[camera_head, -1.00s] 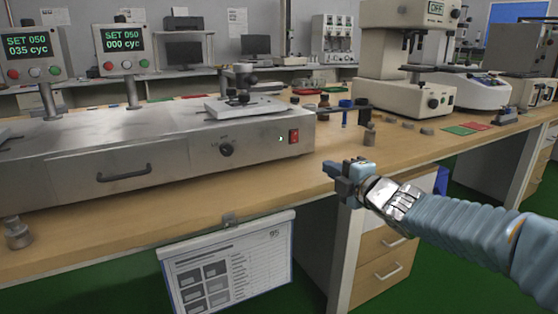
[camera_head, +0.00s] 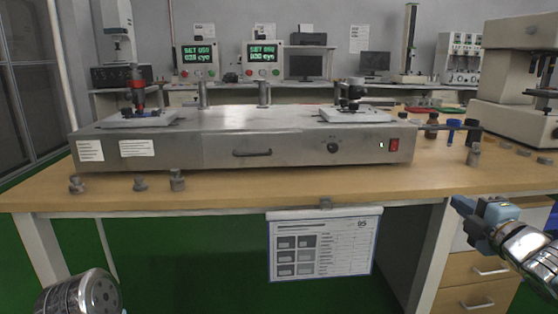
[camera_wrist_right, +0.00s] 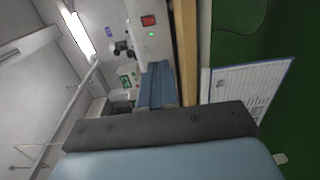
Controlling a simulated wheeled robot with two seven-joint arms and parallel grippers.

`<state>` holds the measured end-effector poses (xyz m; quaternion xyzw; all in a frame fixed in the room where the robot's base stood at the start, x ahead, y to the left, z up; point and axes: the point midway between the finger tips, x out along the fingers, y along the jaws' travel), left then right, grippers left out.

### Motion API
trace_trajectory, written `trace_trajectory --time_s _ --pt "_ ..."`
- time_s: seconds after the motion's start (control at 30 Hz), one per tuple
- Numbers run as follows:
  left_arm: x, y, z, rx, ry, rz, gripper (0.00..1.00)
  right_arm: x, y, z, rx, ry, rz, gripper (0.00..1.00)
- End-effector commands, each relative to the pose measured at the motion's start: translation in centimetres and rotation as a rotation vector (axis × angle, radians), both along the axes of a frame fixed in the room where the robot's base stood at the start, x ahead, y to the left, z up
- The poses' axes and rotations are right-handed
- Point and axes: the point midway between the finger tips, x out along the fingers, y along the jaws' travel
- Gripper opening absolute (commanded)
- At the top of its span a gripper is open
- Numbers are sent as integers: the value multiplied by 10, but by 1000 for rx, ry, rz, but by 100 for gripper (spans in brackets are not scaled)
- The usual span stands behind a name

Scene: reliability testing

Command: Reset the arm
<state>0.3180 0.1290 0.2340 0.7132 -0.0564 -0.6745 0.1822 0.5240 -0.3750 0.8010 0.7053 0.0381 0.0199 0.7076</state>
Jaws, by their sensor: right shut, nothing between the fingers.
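A long grey metal test machine (camera_head: 300,150) stands on the wooden bench. A left station (camera_head: 137,95) with a red and dark fitting and a right station (camera_head: 352,95) with a dark fitting sit on its white pads. A red switch (camera_head: 394,145) and a small green light are at its right front, also in the right wrist view (camera_wrist_right: 148,21). Two displays (camera_head: 198,55) (camera_head: 263,55) stand behind; both read SET 050, with blurred counts below. My right gripper (camera_head: 463,206) is shut and empty, in front of the bench at right. My left gripper is out of view.
Small metal weights (camera_head: 140,184) stand on the bench front left. Bottles (camera_head: 432,125) and a blue piece (camera_head: 455,132) stand right of the machine. A clipboard sheet (camera_head: 322,245) hangs from the bench edge. Drawers (camera_head: 485,272) are below my right gripper.

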Motion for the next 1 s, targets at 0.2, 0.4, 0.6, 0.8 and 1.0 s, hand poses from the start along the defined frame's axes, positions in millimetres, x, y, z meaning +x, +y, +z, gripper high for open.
trace_trajectory --time_s 0.2,0.4,0.6,0.8,1.0 --pt "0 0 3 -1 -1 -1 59 12 8 -24 90 55 8 0" --pt "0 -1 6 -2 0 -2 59 26 21 -60 217 132 12 0" --pt "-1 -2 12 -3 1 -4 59 41 44 -119 420 268 1 0" --pt "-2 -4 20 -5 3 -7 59 45 82 -209 708 486 -58 0" --pt "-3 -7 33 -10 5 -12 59 2 152 -348 1123 860 -283 0"
